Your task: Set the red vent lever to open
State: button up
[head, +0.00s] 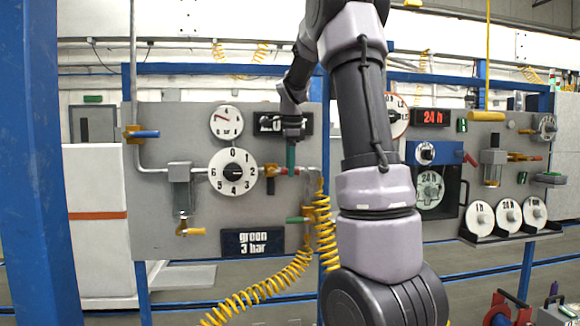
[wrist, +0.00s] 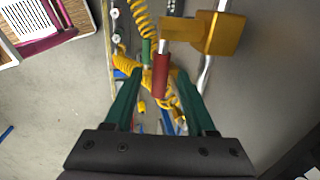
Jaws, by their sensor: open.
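The red lever (wrist: 160,76) shows in the wrist view between the two green fingers of my gripper (wrist: 158,70). My gripper is open around it; I cannot tell whether either finger touches it. The lever's brass valve body (wrist: 222,33) is just beyond, at the upper right. In the head view my gripper (head: 291,160) is at the left panel, right of the numbered dial, at the brass valve (head: 270,170) on the pipe. Only a little of the red lever (head: 283,172) shows there; the fingers partly hide it.
A green-handled valve (head: 297,220) and a coiled yellow hose (head: 323,225) hang just below my gripper. The numbered dial (head: 233,172) is to the left. A sign (head: 252,243) reads "green 3 bar". Another small red handle (head: 469,159) is on the right panel.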

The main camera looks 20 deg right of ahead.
grip_shut()
dwell(1.4)
